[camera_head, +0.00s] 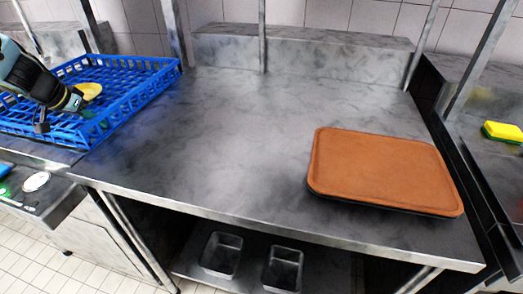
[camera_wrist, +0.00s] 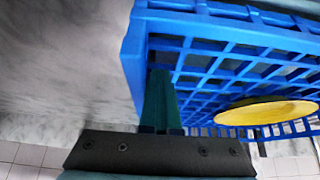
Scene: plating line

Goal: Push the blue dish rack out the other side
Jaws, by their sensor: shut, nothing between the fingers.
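The blue dish rack (camera_head: 140,82) is at the left end of the head view, its right part resting on the steel counter. It has an open grid, and a yellow plate (camera_head: 90,90) sits in it. In the wrist view the rack (camera_wrist: 135,60) fills the upper right, with the yellow plate (camera_wrist: 265,113) in it. My gripper (camera_head: 88,113) is at the rack, over its near part. Its teal fingers (camera_wrist: 160,78) are shut together with nothing between them, close against the grid near one corner. I cannot tell whether they touch it.
The steel counter (camera_head: 235,120) is bare to the right of the rack as far as a brown tray (camera_head: 385,170). Steel posts (camera_head: 262,40) rise along the back. Two metal bins (camera_head: 222,254) stand on the shelf below. A yellow-green sponge (camera_head: 503,131) lies at far right.

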